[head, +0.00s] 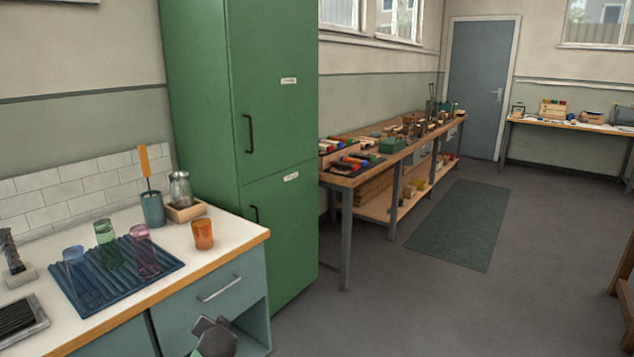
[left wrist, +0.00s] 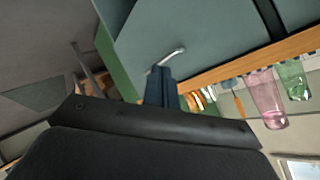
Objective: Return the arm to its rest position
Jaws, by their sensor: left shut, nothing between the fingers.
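My left gripper (left wrist: 161,78) shows in the left wrist view with its two dark fingers together and nothing between them. Behind its fingertips are the blue-grey drawer front and its metal handle (left wrist: 172,56). The gripper is in front of the cabinet, and the gap to it is hard to judge. In the head view a grey and green part of my arm shows at the bottom edge, before the cabinet; the fingers cannot be made out there. My right gripper is in neither view.
The counter (head: 211,246) holds a ribbed blue mat (head: 85,297) with several coloured glasses, an orange glass (head: 203,234) and a blue cup (head: 152,208). A tall green cabinet (head: 275,100) stands beside it. The floor (head: 400,310) to the right is clear.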

